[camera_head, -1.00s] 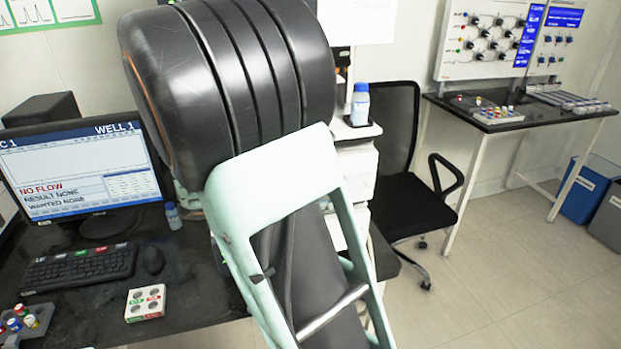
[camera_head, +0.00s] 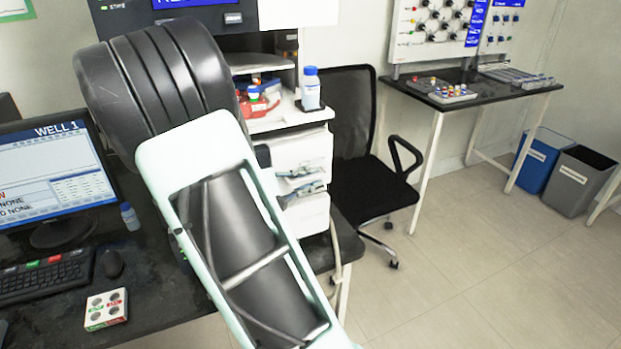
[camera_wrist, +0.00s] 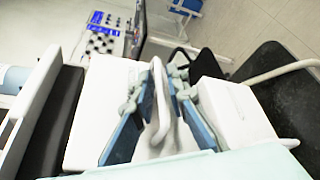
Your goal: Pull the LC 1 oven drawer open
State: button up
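The white instrument stack (camera_head: 300,150) stands right of my arm in the head view; its white front also shows in the wrist view (camera_wrist: 105,75). My gripper (camera_head: 303,182) is at its front, between an upper and a lower white section. In the wrist view my gripper (camera_wrist: 160,95) has its two blue-padded fingers apart, one on each side of a pale upright handle (camera_wrist: 158,110). A small gap shows on the right; contact on the left is unclear. No oven label is readable, and I see no clear drawer opening. My arm hides the stack's left part.
A blue-capped bottle (camera_head: 311,88) stands on the stack's ledge near red items (camera_head: 258,105). A black chair (camera_head: 372,185) stands close on the right. The monitor (camera_head: 50,175), keyboard (camera_head: 45,275) and vial holder (camera_head: 106,309) are on the left desk.

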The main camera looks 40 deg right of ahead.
jog(key=shift+d, duration=0.2)
jog(key=shift+c, duration=0.4)
grip_shut()
jog(key=shift+f, duration=0.1)
